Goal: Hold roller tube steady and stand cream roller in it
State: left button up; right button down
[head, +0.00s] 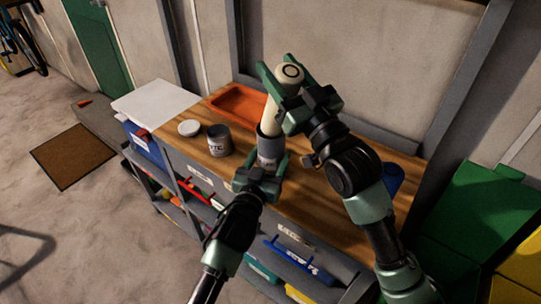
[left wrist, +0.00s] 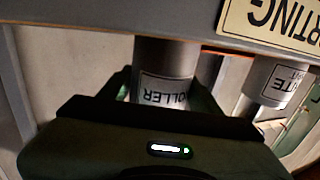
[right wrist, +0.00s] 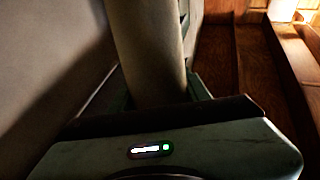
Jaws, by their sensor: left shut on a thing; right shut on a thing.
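The grey roller tube (head: 268,147) stands upright near the front edge of the wooden worktop. My left gripper (head: 263,170) is shut around it from the front; its label reading "ROLLER" shows in the left wrist view (left wrist: 165,90). The cream roller (head: 272,118) is held above the tube, leaning slightly, its round end up. My right gripper (head: 287,92) is shut on its upper part. The roller's lower end is at the tube's mouth; how far inside it reaches is hidden. The roller also fills the upper middle of the right wrist view (right wrist: 148,50).
A grey labelled can (head: 219,141) and a white round lid (head: 189,128) stand left of the tube. An orange tray (head: 238,104) lies behind. A blue object (head: 393,178) is at the worktop's right end. Shelves with bins are below.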

jog(key=shift+f, duration=1.25)
jog(key=c, duration=0.6)
grip_release()
jog(key=shift+r, duration=0.1)
jog(key=v, duration=1.2)
pick_arm(q)
jog(key=o, duration=1.5)
jog(key=shift+c, duration=0.2)
jog(key=shift+s, duration=0.1)
